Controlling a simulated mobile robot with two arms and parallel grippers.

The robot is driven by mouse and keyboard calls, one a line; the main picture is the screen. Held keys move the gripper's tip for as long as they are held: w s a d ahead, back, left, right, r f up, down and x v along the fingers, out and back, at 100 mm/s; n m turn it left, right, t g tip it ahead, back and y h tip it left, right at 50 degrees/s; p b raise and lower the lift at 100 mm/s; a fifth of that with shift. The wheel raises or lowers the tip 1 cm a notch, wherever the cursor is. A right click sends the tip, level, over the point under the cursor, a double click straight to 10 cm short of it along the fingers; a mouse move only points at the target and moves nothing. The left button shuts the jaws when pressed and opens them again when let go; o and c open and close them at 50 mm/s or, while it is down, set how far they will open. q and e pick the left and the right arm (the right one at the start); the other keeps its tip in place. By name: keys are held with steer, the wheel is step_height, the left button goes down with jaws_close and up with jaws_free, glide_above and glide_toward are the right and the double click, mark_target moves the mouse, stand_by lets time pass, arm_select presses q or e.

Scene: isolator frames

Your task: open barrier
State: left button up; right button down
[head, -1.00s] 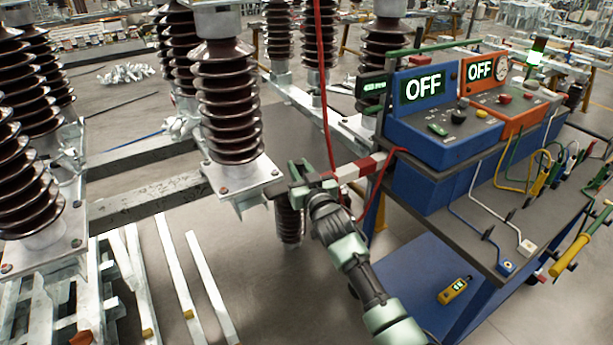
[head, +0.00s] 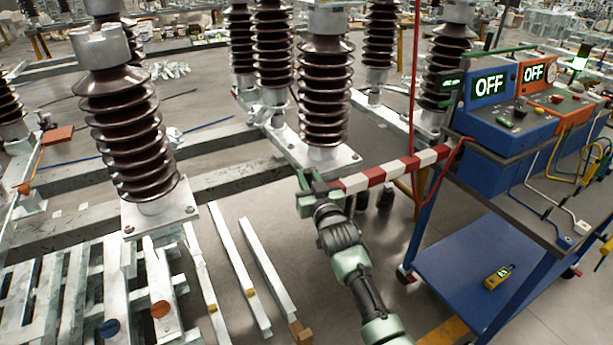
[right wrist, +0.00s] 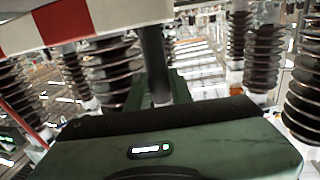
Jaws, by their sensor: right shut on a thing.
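The barrier is a red and white striped bar (head: 392,172) in the head view. It runs from my right gripper rightward to the side of the blue test cart. My right gripper (head: 318,190) is shut at the bar's left end, in front of a brown insulator's base plate. In the right wrist view the striped bar (right wrist: 85,22) crosses the upper left, above the green gripper body (right wrist: 170,145). A dark post (right wrist: 156,65) stands under the bar there. The fingertips are hard to make out. My left gripper is not in view.
The blue cart (head: 460,235) stands at the right, with a blue unit (head: 500,125) and an orange unit (head: 560,95), both reading OFF. Brown ribbed insulators (head: 325,95) stand behind the gripper. Metal bars (head: 240,275) lie at the lower left. Some floor left of my arm is clear.

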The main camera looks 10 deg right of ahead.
steer(key=shift+s+a, duration=0.15)
steer(key=shift+a, duration=0.2)
steer(key=c, duration=1.3)
jaws_free()
steer(key=shift+o, duration=0.2)
steer(key=shift+d, duration=0.1)
steer(key=s+d, duration=0.1)
steer(key=s, duration=0.6)
steer(key=shift+s, duration=0.35)
